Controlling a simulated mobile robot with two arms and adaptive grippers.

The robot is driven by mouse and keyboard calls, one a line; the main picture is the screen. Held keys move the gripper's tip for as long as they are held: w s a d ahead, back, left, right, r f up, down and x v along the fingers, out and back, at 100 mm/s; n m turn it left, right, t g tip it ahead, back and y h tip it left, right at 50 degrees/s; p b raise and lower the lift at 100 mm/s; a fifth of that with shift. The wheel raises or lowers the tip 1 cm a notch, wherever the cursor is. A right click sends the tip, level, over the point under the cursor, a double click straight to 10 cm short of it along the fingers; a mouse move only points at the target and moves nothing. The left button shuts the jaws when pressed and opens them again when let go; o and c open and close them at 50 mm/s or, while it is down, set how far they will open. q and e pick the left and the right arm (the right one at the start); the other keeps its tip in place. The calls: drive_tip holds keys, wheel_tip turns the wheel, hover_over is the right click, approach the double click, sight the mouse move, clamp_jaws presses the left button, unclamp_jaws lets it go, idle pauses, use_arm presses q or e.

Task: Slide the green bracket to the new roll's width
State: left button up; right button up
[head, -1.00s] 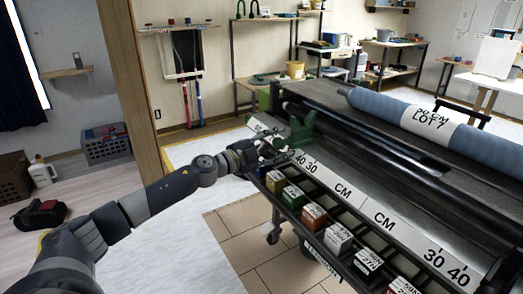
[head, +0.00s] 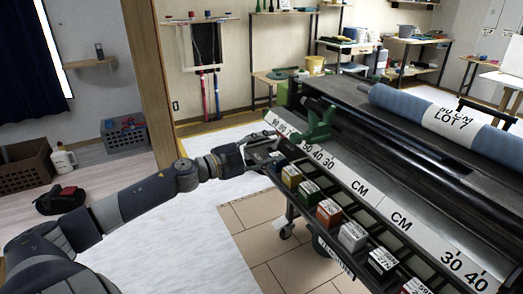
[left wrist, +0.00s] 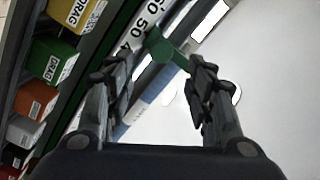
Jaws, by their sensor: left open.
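The green bracket (head: 318,126) stands on the machine's near rail, just behind the white centimetre scale (head: 400,222), close to the left-hand 50 and 40 marks. In the left wrist view, the green bracket (left wrist: 164,48) shows beyond and between my open fingertips (left wrist: 160,64). My right gripper is out of view.
A tray of small coloured boxes (head: 329,212) runs along the machine's near side, just below the scale and close to my left gripper. A wooden post (head: 152,80) stands at left. White floor covering (head: 205,235) lies clear under my left arm.

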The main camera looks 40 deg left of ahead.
use_arm(q)
drive_tip(key=shift+v, duration=0.9)
